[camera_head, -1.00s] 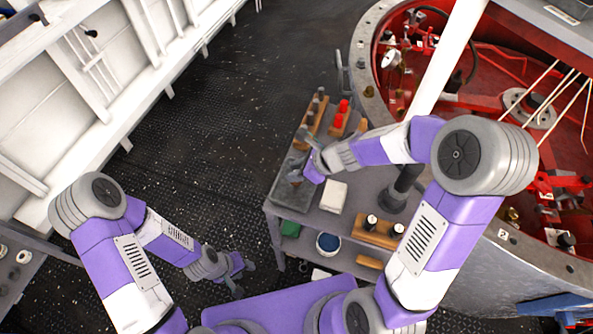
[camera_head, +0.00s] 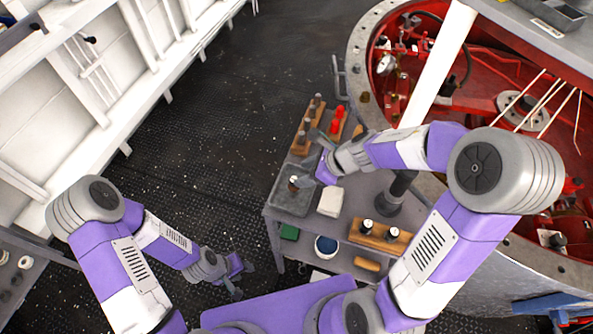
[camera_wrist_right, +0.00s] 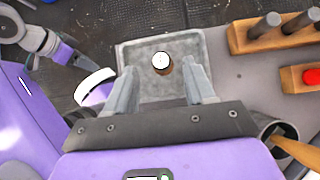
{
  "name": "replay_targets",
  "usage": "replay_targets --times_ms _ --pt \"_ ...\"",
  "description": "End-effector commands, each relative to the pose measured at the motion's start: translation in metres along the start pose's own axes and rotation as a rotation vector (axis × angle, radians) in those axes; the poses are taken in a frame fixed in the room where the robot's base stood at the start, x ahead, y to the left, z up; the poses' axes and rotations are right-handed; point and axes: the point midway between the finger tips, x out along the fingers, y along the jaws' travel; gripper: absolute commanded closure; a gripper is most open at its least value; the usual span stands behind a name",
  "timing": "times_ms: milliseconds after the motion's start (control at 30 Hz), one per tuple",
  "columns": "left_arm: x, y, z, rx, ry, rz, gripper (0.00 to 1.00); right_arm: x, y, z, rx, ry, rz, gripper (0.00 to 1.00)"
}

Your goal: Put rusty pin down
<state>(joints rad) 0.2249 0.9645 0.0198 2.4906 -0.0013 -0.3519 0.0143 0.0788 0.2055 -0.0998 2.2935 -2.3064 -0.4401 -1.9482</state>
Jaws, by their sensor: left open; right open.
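The rusty pin (camera_wrist_right: 161,66) stands upright in a grey tray (camera_wrist_right: 133,52) in the right wrist view, with a pale round top and a brown body. In the head view the pin (camera_head: 293,183) is small, inside the tray (camera_head: 289,203) at the cart's left end. My right gripper (camera_wrist_right: 162,84) is open; its fingers lie either side of the pin in the picture, apart from it. In the head view the right gripper (camera_head: 309,160) is beside and above the tray. My left gripper (camera_head: 236,273) is open and empty, low at the left of the cart.
Wooden blocks with dark pins (camera_head: 308,126) and red pins (camera_head: 336,124) stand behind the tray. A white block (camera_head: 330,201) is to its right. Another wooden block (camera_head: 379,236) holds dark pegs with pale tops. A red round housing (camera_head: 480,75) lies beyond the cart.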

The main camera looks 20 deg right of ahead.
Motion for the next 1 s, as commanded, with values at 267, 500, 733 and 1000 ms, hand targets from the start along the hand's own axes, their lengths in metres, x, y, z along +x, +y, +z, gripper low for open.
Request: replay_targets --times_ms 267,500,733,1000 --pt "-0.024 0.009 0.001 0.0 0.0 0.0 0.57 -0.055 0.0 0.002 0.002 -0.001 -0.002 0.46" --pt "-0.027 0.01 0.001 0.0 0.0 0.0 0.57 -0.067 0.0 0.0 0.002 0.0 0.001 0.46" --pt "-0.026 0.01 0.001 0.0 0.0 0.0 0.57 -0.067 0.0 -0.001 0.001 0.001 0.001 0.46" --pt "-0.027 0.01 0.001 0.0 0.0 0.0 0.57 -0.067 0.0 0.0 0.001 0.0 0.001 0.46"
